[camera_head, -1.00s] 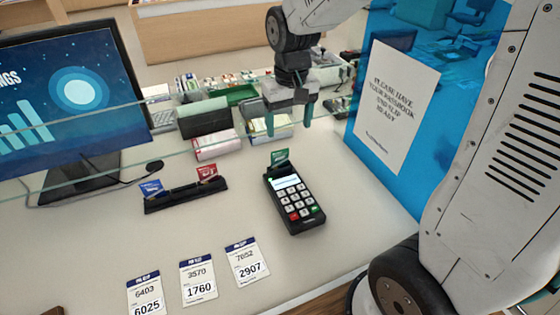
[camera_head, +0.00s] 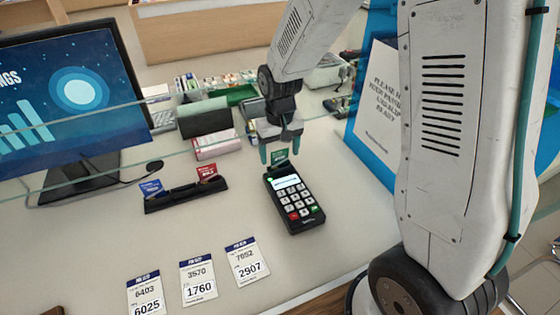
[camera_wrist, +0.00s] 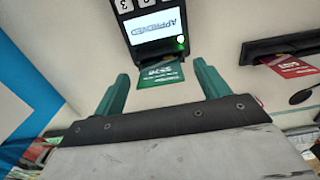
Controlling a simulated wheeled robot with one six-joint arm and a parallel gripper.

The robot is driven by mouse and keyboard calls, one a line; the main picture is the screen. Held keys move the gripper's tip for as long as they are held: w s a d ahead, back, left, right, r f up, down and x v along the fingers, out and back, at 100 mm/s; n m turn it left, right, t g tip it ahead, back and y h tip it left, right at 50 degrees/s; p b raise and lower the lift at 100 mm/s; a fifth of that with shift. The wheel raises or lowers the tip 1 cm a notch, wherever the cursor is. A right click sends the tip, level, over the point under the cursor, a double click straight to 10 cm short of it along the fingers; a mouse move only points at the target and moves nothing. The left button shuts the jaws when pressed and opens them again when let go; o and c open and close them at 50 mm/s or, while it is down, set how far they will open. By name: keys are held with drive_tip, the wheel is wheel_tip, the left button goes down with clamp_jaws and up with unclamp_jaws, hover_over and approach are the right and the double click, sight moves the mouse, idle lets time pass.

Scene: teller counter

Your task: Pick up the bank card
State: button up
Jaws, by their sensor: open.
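A green bank card (camera_head: 279,155) stands in the top slot of the black card terminal (camera_head: 294,199) on the counter. In the wrist view the card (camera_wrist: 160,74) sticks out of the terminal (camera_wrist: 150,25), whose lit screen reads "APPROVED". My gripper (camera_head: 280,157) is open, with green fingers, at the card end of the terminal. In the wrist view my gripper (camera_wrist: 163,82) has one finger on each side of the card, with a gap to both. I cannot tell how far the fingertips are from the card in depth.
A black holder (camera_head: 186,196) with a blue card (camera_head: 151,188) and a red card (camera_head: 207,173) lies left of the terminal. Printed slips (camera_head: 198,280) lie in front. A glass pane crosses behind; a blue sign panel (camera_head: 375,105) stands right.

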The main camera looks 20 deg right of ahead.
drive_tip(key=c, duration=1)
drive_tip(key=shift+c, duration=0.2)
drive_tip(key=shift+r, duration=0.1)
drive_tip(key=shift+r, duration=0.5)
wheel_tip(320, 180, up, 2)
drive_tip(key=shift+r, duration=0.2)
drive_tip(key=s+a, duration=0.2)
drive_tip(key=s, duration=0.5)
drive_tip(key=s+a+r, duration=0.1)
drive_tip(key=s, duration=0.7)
drive_tip(key=shift+s+a+r, duration=0.2)
drive_tip(key=shift+s+a, duration=0.1)
drive_tip(key=shift+a, duration=0.05)
drive_tip(key=shift+r, duration=2.25)
